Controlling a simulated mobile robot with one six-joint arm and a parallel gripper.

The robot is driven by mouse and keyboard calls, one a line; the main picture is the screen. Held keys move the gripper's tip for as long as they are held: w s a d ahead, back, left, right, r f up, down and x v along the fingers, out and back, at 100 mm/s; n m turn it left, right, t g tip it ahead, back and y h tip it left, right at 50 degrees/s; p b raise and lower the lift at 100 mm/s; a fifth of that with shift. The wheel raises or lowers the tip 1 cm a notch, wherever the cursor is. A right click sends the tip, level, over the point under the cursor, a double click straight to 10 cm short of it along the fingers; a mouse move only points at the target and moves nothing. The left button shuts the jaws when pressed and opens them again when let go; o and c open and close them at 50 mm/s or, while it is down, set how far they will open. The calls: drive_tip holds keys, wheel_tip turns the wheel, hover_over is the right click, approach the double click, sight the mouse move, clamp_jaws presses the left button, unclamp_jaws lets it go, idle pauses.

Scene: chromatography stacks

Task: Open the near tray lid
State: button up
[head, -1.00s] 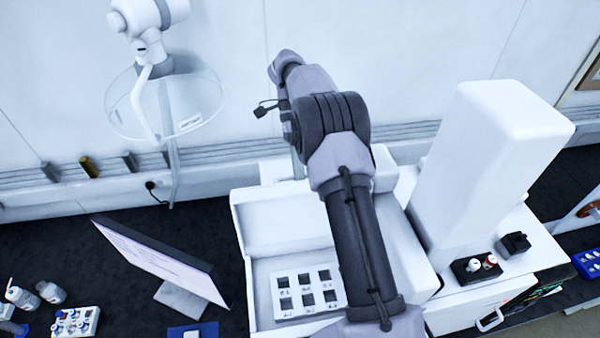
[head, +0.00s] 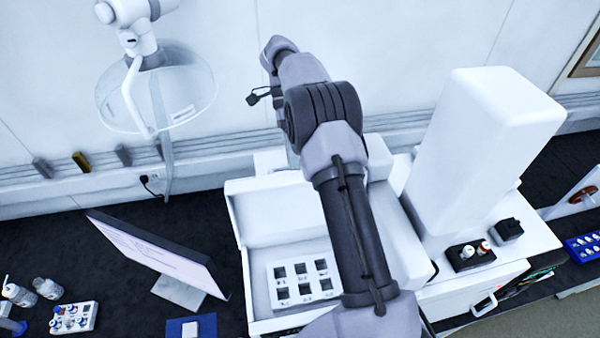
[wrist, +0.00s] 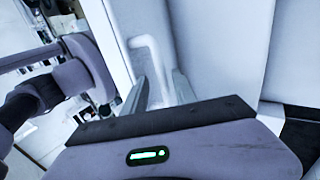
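A white tray compartment (head: 254,285) stands open below centre in the head view, with a white panel (head: 270,212) raised at its back. A second white, rounded cover (head: 405,250) lies right of my arm. I cannot tell which of these is the near tray lid. In the wrist view, a white bent handle (wrist: 152,42) stands out from a white panel (wrist: 215,45). My gripper (wrist: 160,88) is open, its two fingers apart, with the handle's lower part appearing between or just beyond them. Contact cannot be told. My arm hides the fingertips in the head view.
A white rack (head: 303,283) with several square wells sits inside the open compartment. A tall white housing (head: 485,150) rises at right, beside a small black vial holder (head: 470,256). A monitor (head: 160,255) stands left, and a clear hood (head: 155,95) hangs at upper left.

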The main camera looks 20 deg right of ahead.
drive_tip(key=shift+s+r+b, duration=0.25)
drive_tip(key=shift+r+b, duration=0.3)
drive_tip(key=shift+r, duration=0.7)
drive_tip(key=s+a+r+b, duration=0.1)
drive_tip(key=s+a+b, duration=0.1)
drive_tip(key=s+b, duration=0.6)
drive_tip(key=s, duration=0.7)
drive_tip(key=shift+s+a+r, duration=0.15)
drive_tip(key=shift+a+r, duration=0.2)
